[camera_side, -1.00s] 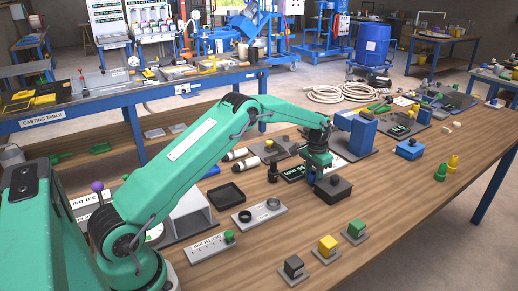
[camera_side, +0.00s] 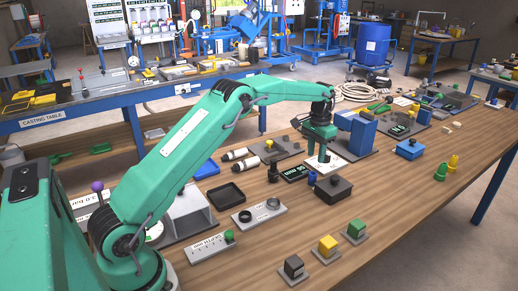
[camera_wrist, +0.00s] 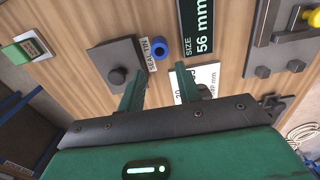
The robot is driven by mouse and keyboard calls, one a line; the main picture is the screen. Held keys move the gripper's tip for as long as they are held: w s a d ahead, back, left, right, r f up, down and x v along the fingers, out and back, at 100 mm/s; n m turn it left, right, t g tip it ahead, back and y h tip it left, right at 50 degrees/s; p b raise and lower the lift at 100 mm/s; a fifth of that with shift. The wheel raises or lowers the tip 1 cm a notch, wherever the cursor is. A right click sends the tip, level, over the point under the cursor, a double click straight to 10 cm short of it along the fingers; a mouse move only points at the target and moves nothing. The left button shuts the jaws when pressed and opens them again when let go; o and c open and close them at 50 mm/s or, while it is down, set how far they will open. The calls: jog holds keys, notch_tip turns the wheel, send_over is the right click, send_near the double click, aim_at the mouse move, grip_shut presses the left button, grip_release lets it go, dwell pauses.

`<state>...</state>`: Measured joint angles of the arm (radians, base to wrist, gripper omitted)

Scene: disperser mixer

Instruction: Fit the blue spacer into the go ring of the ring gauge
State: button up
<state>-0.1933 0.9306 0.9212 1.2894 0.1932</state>
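The blue spacer (camera_side: 312,177) is a short blue ring standing on the table beside a dark box. In the wrist view the spacer (camera_wrist: 158,50) shows its round hole, just beyond the space between my fingertips. My gripper (camera_side: 322,154) is raised above the table behind the spacer; in the wrist view my gripper (camera_wrist: 161,74) is open with nothing between its fingers. The ring gauge (camera_side: 245,222) is a grey plate with two dark rings, nearer the camera and left of the spacer. I cannot tell which ring is the go ring.
The dark box (camera_side: 333,190) with a knob stands close to the spacer. A white card (camera_wrist: 205,80) and a "56 mm" sign (camera_wrist: 198,28) lie nearby. A black tray (camera_side: 224,193) is left; several coloured blocks (camera_side: 327,246) stand in front.

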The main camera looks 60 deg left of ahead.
jog(key=shift+r, duration=1.4)
jog(key=s+d+r+t, duration=0.1)
jog(key=s+d+r, duration=0.3)
jog(key=s+r, duration=0.45)
jog(key=s+d+r+t, duration=0.2)
jog(key=s+d+r, duration=0.2)
jog(key=s+r, duration=0.45)
jog(key=s+d+f+t, duration=0.1)
jog(key=s+d+f, duration=0.1)
jog(key=s, duration=0.8)
jog(key=s+d+f+t, duration=0.1)
jog(key=s+d+f, duration=0.1)
jog(key=s, duration=0.9)
jog(key=shift+s+f+t, duration=0.2)
jog(key=shift+f+t, duration=0.1)
jog(key=shift+f, duration=0.05)
jog(key=shift+o, duration=0.4)
jog(key=shift+s+f, duration=0.2)
jog(key=shift+s, duration=0.05)
